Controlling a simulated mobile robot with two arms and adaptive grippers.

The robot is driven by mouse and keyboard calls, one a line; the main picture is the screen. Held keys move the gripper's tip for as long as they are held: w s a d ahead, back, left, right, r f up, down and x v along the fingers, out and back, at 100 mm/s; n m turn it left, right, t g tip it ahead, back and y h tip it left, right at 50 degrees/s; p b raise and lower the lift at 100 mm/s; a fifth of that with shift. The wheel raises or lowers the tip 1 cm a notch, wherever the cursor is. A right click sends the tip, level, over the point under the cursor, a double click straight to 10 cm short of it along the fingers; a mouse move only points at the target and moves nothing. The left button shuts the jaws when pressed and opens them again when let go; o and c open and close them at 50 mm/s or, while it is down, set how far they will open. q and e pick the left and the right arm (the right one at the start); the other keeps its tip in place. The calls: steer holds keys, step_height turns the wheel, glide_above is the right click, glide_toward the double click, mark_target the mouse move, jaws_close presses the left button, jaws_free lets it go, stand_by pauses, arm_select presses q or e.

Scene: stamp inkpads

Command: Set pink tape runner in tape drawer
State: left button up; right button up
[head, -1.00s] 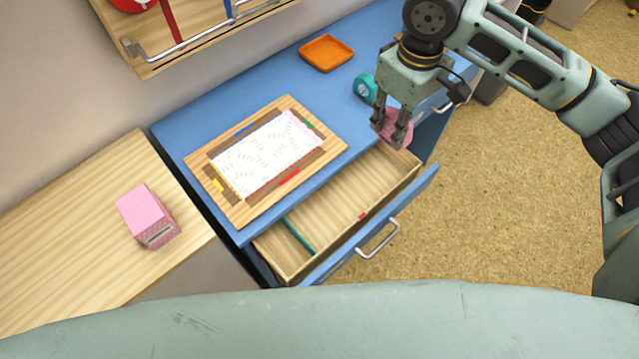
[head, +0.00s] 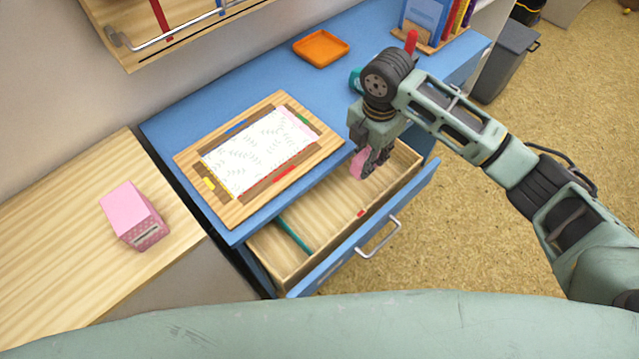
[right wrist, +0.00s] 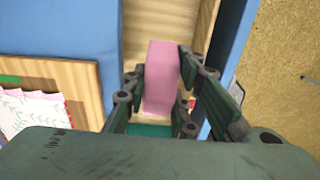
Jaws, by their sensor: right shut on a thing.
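The pink tape runner (head: 358,164) is in my right gripper (head: 372,172), over the right part of the open drawer in the head view. In the right wrist view the tape runner (right wrist: 161,78) stands between the two fingers of the gripper (right wrist: 160,100), with the drawer's wooden inside around it. I cannot tell whether it touches the drawer floor. The open drawer (head: 330,215) is wooden inside with a blue front and a silver handle. A teal divider (head: 294,236) and a small red mark (head: 361,213) show inside it. My left gripper is not in view.
On the blue desk lie a wooden board (head: 236,210) with white patterned paper and an orange tray (head: 321,48). A teal object (head: 355,80) is partly hidden behind my right arm. A pink box (head: 134,216) stands on the wooden surface at left. A book stand is at the back right.

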step_height(320, 180, down, 10)
steer(key=shift+r, duration=0.1)
stand_by(0.4)
steer(key=shift+f, duration=0.2)
steer(key=o, duration=1)
steer(key=shift+r, duration=0.1)
step_height(320, 180, up, 12)
steer(key=shift+s+r, duration=0.1)
